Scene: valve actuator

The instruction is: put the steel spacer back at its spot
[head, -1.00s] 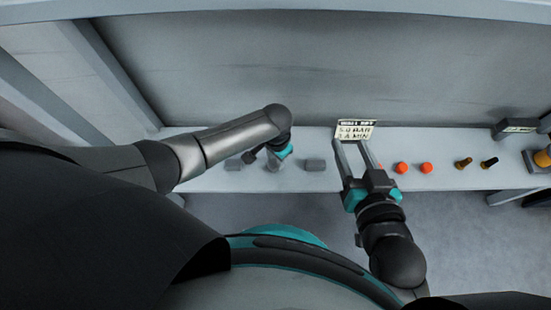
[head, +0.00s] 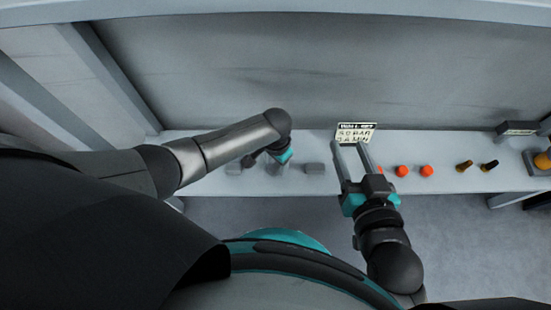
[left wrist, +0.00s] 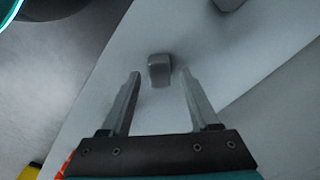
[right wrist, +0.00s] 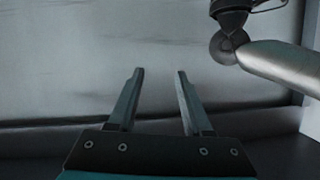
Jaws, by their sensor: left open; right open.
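Three similar grey blocks stand on the pale bench (head: 437,145) in the head view: a left one (head: 233,168), a middle one (head: 275,169) partly behind my left gripper, and a right one (head: 314,169). I cannot tell which is the steel spacer. My left gripper (head: 249,161) is open and low over the bench near the left and middle blocks. In the left wrist view a grey block (left wrist: 159,70) lies just beyond and between the open fingertips (left wrist: 160,74), with nothing gripped. My right gripper (head: 350,144) is open and empty, in front of the sign.
A small lettered sign (head: 355,133) stands at the bench's back edge. Orange round pieces (head: 401,171), a brass-coloured piece (head: 464,165) and a black-tipped piece (head: 489,165) stand to the right. A dark labelled block (head: 517,128) is at the far right. A wall closes the back.

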